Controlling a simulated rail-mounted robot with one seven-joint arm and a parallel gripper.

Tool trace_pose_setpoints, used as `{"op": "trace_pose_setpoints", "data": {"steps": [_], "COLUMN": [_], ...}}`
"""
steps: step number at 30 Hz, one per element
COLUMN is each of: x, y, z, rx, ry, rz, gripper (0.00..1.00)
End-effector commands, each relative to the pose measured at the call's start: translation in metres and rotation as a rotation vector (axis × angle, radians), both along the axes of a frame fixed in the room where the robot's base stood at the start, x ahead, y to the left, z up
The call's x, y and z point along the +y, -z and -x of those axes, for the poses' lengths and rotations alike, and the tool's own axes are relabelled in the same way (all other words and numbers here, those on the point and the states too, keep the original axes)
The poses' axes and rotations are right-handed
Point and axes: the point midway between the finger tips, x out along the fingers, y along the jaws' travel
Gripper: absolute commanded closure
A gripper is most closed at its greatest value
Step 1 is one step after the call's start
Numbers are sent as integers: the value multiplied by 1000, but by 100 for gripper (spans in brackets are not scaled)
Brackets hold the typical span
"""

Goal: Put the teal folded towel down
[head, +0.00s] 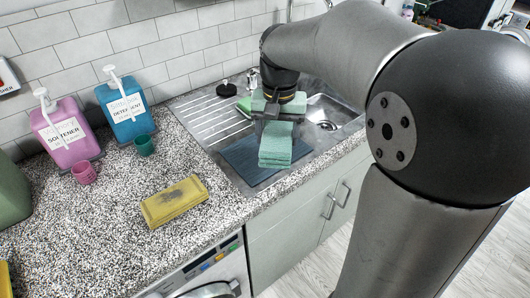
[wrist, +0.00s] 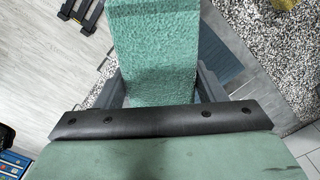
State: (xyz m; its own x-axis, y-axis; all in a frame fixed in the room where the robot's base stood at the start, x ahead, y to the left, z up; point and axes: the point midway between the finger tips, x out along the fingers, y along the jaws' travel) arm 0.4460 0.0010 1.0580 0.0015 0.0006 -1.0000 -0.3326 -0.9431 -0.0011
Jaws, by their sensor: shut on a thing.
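The teal folded towel (head: 276,146) is a thick stack of layers in front of my gripper (head: 270,122), over the sink unit in the head view. In the wrist view the towel (wrist: 155,50) runs up from between the two fingers of my gripper (wrist: 160,90), which is shut on it. Its held end is partly hidden by the gripper. A flat dark blue mat (head: 238,160) lies on the drainboard side, beside and partly behind the towel. I cannot tell whether the towel touches the mat or hangs above it.
The steel sink unit (head: 205,112) has a basin (head: 335,112) at right. Pink (head: 60,130) and blue (head: 125,112) dispensers with cups stand along the wall. A black round item (head: 223,89) is at the back.

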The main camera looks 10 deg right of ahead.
Motion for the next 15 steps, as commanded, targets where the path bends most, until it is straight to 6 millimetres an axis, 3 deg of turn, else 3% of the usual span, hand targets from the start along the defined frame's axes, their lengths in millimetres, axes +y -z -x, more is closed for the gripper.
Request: {"op": "trace_pose_setpoints", "data": {"steps": [3, 7, 11, 15], "x": [1, 1, 1, 1], "y": [-9, -13, -5, 9], "z": [24, 31, 11, -25], "rx": [-4, 1, 6, 6], "ry": [8, 12, 12, 12], "rz": [0, 1, 0, -1], "gripper": [61, 61, 61, 61]}}
